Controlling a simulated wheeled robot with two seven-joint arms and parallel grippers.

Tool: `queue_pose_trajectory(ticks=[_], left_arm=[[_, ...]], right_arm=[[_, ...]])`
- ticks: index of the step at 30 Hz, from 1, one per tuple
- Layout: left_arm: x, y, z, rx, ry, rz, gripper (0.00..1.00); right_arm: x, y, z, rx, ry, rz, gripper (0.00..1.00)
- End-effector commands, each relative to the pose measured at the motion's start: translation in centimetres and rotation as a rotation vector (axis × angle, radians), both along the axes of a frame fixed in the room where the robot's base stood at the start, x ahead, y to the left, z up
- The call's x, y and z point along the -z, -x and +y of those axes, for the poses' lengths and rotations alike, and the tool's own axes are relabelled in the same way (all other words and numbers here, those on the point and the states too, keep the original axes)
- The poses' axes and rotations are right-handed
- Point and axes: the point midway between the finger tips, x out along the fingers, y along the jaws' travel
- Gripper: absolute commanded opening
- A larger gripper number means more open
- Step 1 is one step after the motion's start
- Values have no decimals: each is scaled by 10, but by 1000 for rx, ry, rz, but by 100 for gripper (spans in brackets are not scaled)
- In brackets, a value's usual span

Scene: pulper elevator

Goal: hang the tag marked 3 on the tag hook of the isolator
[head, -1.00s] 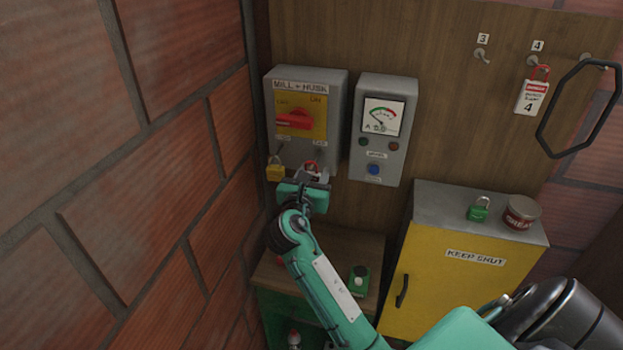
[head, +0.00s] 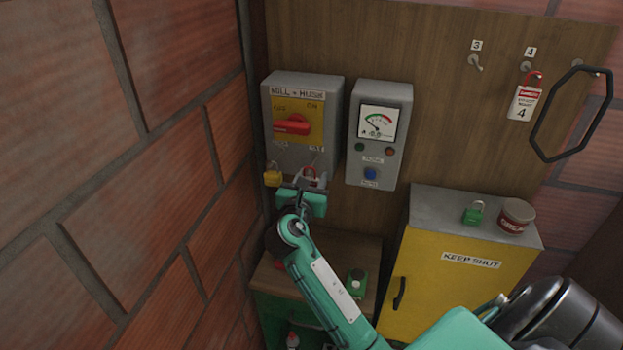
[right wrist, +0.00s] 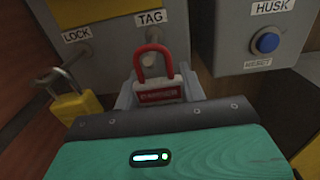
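The isolator (head: 330,118) is a grey box with a yellow plate and red handle on the left of the board. Its TAG label (right wrist: 150,18) shows in the right wrist view, beside the LOCK label (right wrist: 77,36). My right gripper (head: 311,184) is just below the isolator's right side. It is shut on a red-and-white danger tag (right wrist: 158,92) with a red shackle, upright below the TAG label. The tag's number is hidden. I cannot tell whether the shackle is around the tag hook. The board hook marked 3 (head: 475,62) is empty. My left gripper is out of view.
A yellow padlock (right wrist: 77,105) hangs at LOCK, left of the gripper. A grey meter box (head: 398,150) stands close on the right. Tag 4 (head: 523,103) hangs on the board. A yellow cabinet (head: 440,290) carries a green padlock (head: 474,214) and a tin (head: 516,217). A brick wall is left.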

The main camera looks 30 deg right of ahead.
Motion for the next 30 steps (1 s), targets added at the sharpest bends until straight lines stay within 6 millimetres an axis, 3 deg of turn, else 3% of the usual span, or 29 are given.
queue_pose_trajectory(ticks=[1,4,16,30], left_arm=[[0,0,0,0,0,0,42],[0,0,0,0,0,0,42],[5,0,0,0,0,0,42],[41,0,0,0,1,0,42]], right_arm=[[0,0,0,0,0,0,49],[0,0,0,0,0,0,67],[2,5,7,-1,-1,0,67],[4,69,82,-3,-3,-1,67]])
